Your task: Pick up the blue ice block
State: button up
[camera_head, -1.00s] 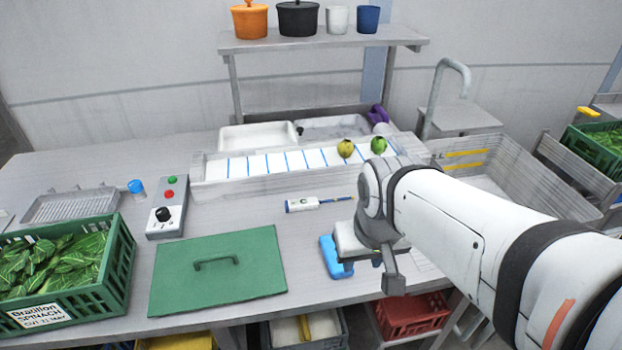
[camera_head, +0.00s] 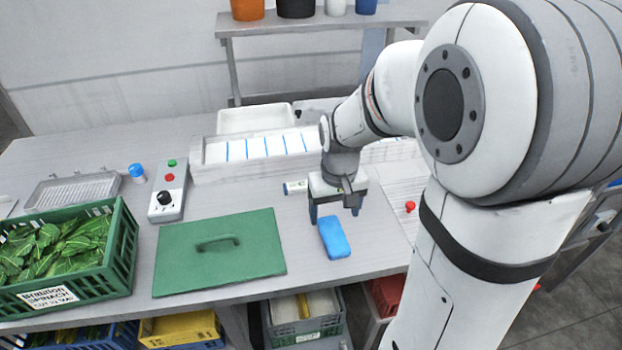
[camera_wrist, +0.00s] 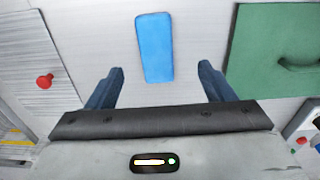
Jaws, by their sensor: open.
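The blue ice block (camera_head: 334,238) lies flat on the grey worktop near its front edge, right of the green lid. In the wrist view the blue ice block (camera_wrist: 154,48) lies ahead of the fingertips, roughly midway between their lines. My gripper (camera_head: 335,215) is above and just behind the block in the head view. The fingers do not touch the block.
A green lid with a handle (camera_head: 180,270) lies left of the block. A green spinach crate (camera_head: 125,262) stands at the far left. A control box (camera_head: 168,195) stands behind the lid. A red knob (camera_head: 410,206) is on a pale board at the right.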

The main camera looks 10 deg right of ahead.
aim_at(334, 233)
jog(key=shift+w+f, duration=0.75)
jog(key=shift+f, duration=0.1)
jog(key=shift+w+f, duration=0.1)
jog(key=shift+f, duration=0.3)
jog(key=f, duration=0.7)
jog(key=shift+d+f+p, duration=0.1)
jog(key=shift+d+p, duration=0.25)
jog(key=shift+p, duration=0.05)
jog(key=shift+c, duration=0.4)
jog(key=c, duration=1.1)
